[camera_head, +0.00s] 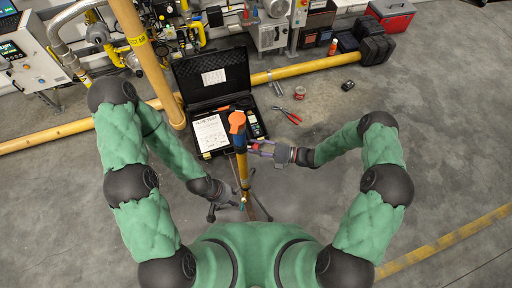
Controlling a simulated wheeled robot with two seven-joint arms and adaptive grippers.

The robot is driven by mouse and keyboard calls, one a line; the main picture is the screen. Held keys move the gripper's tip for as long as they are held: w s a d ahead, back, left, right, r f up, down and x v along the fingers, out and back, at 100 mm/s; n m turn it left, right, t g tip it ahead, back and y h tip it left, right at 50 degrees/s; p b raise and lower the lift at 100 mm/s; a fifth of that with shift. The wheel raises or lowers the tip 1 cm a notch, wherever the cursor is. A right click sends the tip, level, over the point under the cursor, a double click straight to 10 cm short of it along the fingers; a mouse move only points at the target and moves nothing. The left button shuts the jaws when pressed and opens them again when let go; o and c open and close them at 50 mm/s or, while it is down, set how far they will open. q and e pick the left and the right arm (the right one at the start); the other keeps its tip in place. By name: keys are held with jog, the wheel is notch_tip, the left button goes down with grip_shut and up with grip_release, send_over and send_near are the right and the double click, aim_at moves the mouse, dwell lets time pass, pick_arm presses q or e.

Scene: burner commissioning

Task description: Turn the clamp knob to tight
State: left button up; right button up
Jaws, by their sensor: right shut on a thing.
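A thin upright yellow pole (243,172) stands in front of me, with an orange part (237,118) at its top and a blue clamp-like part (240,143) just below. My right gripper (261,148) reaches in from the right and is shut at the side of the pole, by the blue part. The clamp knob is small and mostly hidden between its fingers. My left gripper (229,202) is lower, just left of the pole's foot, near dark stand legs. It is too small and dark to tell whether it is open, and I see nothing held in it.
An open black case (213,75) with a paper sheet (211,132) and a meter (256,123) lies behind the pole. Red pliers (287,116) and a small tin (299,93) lie right of it. Yellow pipes (305,67) run behind.

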jog(key=shift+m, duration=0.6)
jog(key=o, duration=1.2)
jog(key=shift+c, duration=0.2)
jog(key=shift+d, duration=0.1)
jog(key=s+d, duration=0.2)
jog(key=d, duration=0.9)
jog(key=shift+s+d, duration=0.15)
jog(key=shift+d, duration=0.15)
